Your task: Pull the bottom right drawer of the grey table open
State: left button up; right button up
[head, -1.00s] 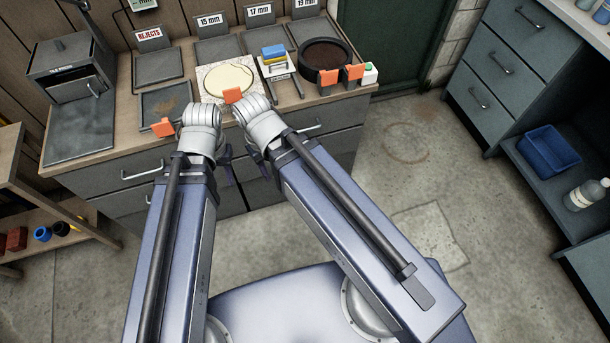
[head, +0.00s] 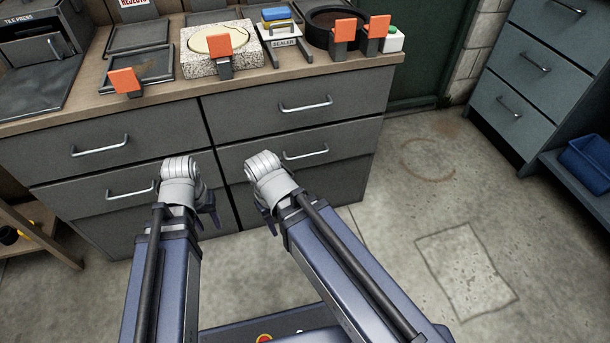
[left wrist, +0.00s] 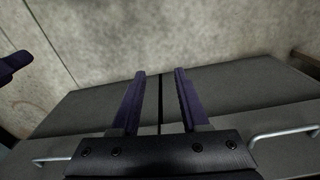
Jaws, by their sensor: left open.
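The grey table (head: 240,87) has a bottom right drawer (head: 345,145) with a silver bar handle (head: 305,154). This drawer looks shut, flush with the front. My left gripper (head: 207,213) is left of that handle, in front of the table and apart from it. In the left wrist view its two purple fingers (left wrist: 160,75) are open and empty, over the seam between the drawer columns. My right gripper (head: 268,218) is nearer the bottom right drawer, below and left of its handle. Its fingers are mostly hidden by its wrist.
The bottom left drawer (head: 90,190) and both top drawers look shut. On the tabletop stand a stone block (head: 200,67), a sealer (head: 287,45), a dark round pan (head: 322,20) and several orange tabs. A blue-grey cabinet (head: 525,85) stands at right. The floor (head: 400,200) between is clear.

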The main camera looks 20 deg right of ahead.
pick_arm(q)
notch_tip(320, 180, down, 8)
jog(key=w+b, duration=0.1)
jog(key=b, duration=0.4)
jog(key=n+t+h+b, duration=0.5)
jog(key=n+h+b, duration=0.65)
jog(key=h, duration=0.25)
send_near(301, 157)
jog(key=p+x, duration=0.1)
jog(key=x, duration=0.3)
jog(key=shift+b+x, duration=0.85)
jog(key=shift+x, duration=2.9)
pick_arm(e)
notch_tip(301, 157, down, 20)
pick_arm(q)
jog(key=shift+c, duration=0.4)
pick_arm(e)
jog(key=shift+r, duration=0.1)
pick_arm(q)
grip_shut()
